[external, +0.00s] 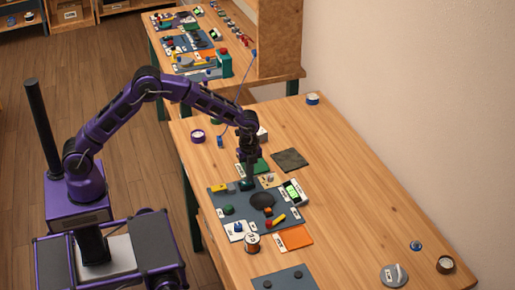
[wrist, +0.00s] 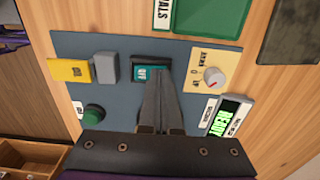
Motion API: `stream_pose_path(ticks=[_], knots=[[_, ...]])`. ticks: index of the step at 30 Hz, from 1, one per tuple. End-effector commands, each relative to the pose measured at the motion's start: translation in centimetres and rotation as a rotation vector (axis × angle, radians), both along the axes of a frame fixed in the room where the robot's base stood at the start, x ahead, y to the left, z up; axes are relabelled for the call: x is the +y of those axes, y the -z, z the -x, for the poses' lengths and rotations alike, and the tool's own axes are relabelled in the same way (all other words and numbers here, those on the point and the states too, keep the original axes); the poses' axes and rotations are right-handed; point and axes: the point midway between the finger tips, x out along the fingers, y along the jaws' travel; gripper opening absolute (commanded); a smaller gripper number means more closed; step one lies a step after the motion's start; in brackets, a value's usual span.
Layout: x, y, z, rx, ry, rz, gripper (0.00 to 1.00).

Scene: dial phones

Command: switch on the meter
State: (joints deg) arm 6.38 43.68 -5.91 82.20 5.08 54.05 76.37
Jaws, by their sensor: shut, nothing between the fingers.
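A meter-like box with a lit green display (wrist: 228,117) is at the lower right in the wrist view. Its letters seem to read READY. It also shows in the external view (external: 292,192) at the right of a blue-grey panel (wrist: 122,103). A teal rocker switch (wrist: 148,70) in a black frame sits near the panel's top middle. My gripper (wrist: 160,80) is shut and empty, pointing down, with its tips over the lower edge of the switch. I cannot tell whether they touch. The fingers hide part of the switch and the panel below.
The panel also holds a yellow-and-grey switch (wrist: 84,70), a green button (wrist: 93,113) and a dial knob (wrist: 213,76). A green tray (wrist: 210,15) lies beyond. In the external view, a spool (external: 252,243) and orange mat (external: 295,237) lie nearby. The table's right side is mostly clear.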

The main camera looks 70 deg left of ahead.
Motion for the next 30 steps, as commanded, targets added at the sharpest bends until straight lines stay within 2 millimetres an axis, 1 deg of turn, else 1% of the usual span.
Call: stream_pose_path(ticks=[1,12,22,26,30], knots=[[0.0,0.3,0.2,0.006,0.0,-0.001,0.0],[0.0,-0.1,1.7,0.008,0.001,-0.001,0.0],[0.0,-0.4,1.6,0.004,0.0,-0.001,0.0],[0.0,-1.5,1.6,0.004,0.0,-0.001,0.0],[0.0,-3.8,1.6,0.003,0.0,-0.001,0.0]])
